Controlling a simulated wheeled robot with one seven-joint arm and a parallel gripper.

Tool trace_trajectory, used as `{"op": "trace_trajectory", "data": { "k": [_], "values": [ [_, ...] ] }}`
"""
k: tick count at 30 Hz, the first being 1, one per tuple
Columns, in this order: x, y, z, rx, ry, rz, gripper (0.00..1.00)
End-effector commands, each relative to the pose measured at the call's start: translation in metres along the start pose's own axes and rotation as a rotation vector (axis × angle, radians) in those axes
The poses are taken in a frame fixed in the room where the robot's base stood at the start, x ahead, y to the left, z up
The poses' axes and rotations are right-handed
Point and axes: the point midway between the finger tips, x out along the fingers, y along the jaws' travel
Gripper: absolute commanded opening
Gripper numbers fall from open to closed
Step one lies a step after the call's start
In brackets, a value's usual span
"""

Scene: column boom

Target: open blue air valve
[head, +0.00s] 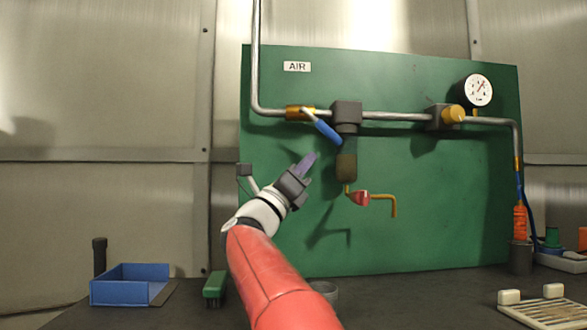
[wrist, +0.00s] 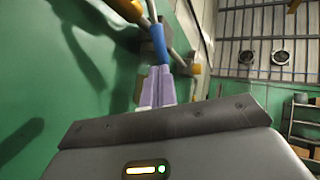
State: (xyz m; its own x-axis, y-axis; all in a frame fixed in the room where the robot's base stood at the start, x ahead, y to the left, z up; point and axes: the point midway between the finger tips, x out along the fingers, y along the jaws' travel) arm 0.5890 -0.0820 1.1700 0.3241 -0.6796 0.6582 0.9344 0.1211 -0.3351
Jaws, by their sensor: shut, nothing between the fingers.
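The blue valve handle (head: 327,131) sits on the brass valve body (head: 299,113) in the metal air pipe, under the AIR label (head: 297,67). The handle slants down and to the right from the valve, at an angle to the pipe. My gripper (head: 310,160) is below the handle, with its purple fingers shut and empty, pointing up and to the right. In the wrist view the blue handle (wrist: 159,44) stands just beyond the tips of my shut fingers (wrist: 157,80). I cannot tell whether the tips touch it.
The pipe crosses a green panel (head: 440,220) with a dark filter unit (head: 346,165), a red-handled drain valve (head: 360,198), a yellow regulator knob (head: 453,114) and a gauge (head: 477,90). A blue bin (head: 130,288) and green brush (head: 214,288) lie on the bench below.

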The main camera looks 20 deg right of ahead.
Motion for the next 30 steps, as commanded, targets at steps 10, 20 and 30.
{"op": "trace_trajectory", "data": {
  "k": [10,20,30],
  "values": [
    [0.058,-0.001,0.002,-0.001,0.0,-0.001,0.0],
    [0.065,0.0,-0.001,0.001,0.001,0.001,0.0],
    [0.066,0.0,-0.003,-0.01,-0.02,0.0,0.0]
  ]
}}
